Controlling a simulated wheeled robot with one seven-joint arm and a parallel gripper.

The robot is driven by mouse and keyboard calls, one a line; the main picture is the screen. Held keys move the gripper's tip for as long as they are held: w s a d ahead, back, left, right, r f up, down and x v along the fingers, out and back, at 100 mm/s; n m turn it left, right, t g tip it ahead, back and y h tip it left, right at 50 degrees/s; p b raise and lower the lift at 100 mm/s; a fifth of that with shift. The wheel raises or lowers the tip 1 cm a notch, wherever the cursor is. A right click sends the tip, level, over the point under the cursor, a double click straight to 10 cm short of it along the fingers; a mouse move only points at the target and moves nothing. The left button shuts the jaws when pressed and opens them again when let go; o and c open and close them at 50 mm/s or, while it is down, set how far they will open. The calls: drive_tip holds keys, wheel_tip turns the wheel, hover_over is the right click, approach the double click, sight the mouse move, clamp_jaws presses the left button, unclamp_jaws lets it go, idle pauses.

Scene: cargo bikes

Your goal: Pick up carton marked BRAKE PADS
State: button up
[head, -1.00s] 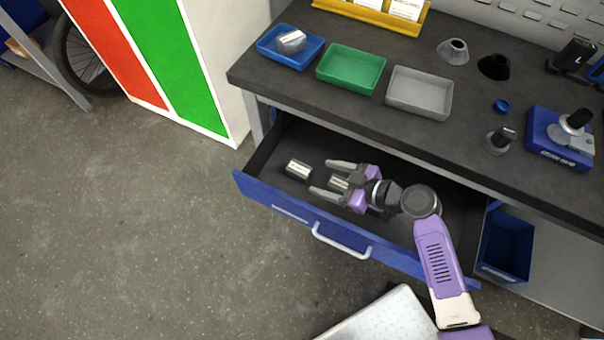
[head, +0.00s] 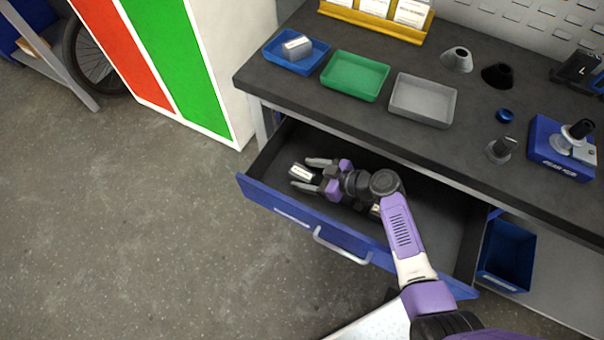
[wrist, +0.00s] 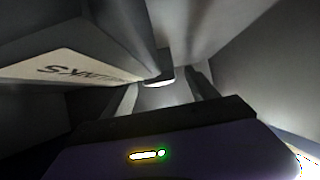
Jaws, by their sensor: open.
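A small carton with a pale top and dark sides (head: 300,172) lies in the open drawer, near its left end. My gripper (head: 299,174) is open, low in the drawer, with its fingertips at this carton; I cannot tell whether they touch it. A pale piece of another carton (head: 375,210) shows beside my wrist, mostly covered by my arm. I cannot read BRAKE PADS on any carton.
The blue drawer front (head: 285,208) and the dark bench top (head: 330,112) bound the drawer opening. On the bench stand a blue tray (head: 277,60) holding a carton (head: 297,46), a green tray (head: 355,75) and an empty grey tray (head: 422,100). A blue bin (head: 508,252) sits below right.

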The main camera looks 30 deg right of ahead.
drive_tip(key=shift+w+a, duration=0.1)
clamp_jaws()
idle(0.3)
